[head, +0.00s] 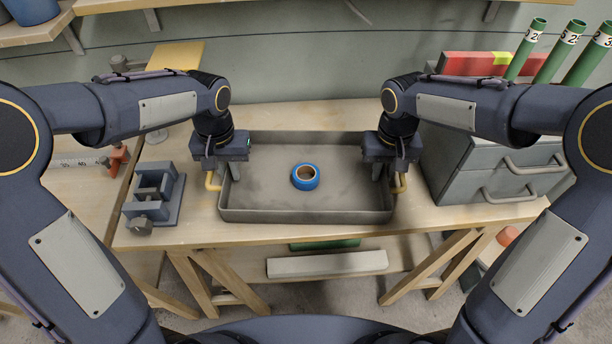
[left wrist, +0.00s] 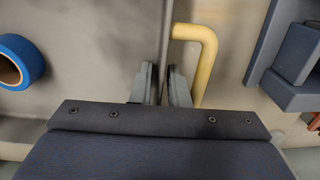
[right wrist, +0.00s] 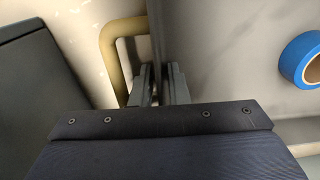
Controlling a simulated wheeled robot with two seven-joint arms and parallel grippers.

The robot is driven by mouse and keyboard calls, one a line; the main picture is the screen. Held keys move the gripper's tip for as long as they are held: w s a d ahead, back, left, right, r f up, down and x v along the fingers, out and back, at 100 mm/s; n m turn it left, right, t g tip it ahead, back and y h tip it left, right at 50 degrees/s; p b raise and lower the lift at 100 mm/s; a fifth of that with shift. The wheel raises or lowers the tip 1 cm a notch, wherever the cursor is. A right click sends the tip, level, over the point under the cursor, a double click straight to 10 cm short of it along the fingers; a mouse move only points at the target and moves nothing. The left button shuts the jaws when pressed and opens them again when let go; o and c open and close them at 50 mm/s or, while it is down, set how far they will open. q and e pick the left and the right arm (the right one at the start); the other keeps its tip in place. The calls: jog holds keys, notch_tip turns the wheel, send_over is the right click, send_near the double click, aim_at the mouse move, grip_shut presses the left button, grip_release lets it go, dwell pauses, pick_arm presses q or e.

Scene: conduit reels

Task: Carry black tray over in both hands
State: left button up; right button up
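The black tray (head: 300,215), dark grey in the picture, appears to rest on the wooden workbench, level, with yellow handles at its left and right ends. My left gripper (head: 228,182) is at the left end, pointing down. In the left wrist view its fingers (left wrist: 163,85) are close together with the tray's wall between them, beside the yellow handle (left wrist: 205,62). My right gripper (head: 386,178) is at the right end. In the right wrist view its fingers (right wrist: 160,85) pinch the wall beside the other handle (right wrist: 110,55). Fingertip contact is partly hidden.
A blue tape roll (head: 305,177) lies inside the tray. A grey drawer cabinet (head: 490,165) stands close right of it, and a grey vise (head: 154,197) stands to the left. Green tubes (head: 560,50) rise at the back right. A white bar (head: 327,263) lies below the bench.

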pick_arm(q)
grip_shut()
pick_arm(e)
grip_shut()
pick_arm(q)
jog(key=shift+r, duration=0.15)
pick_arm(e)
jog(key=shift+r, duration=0.15)
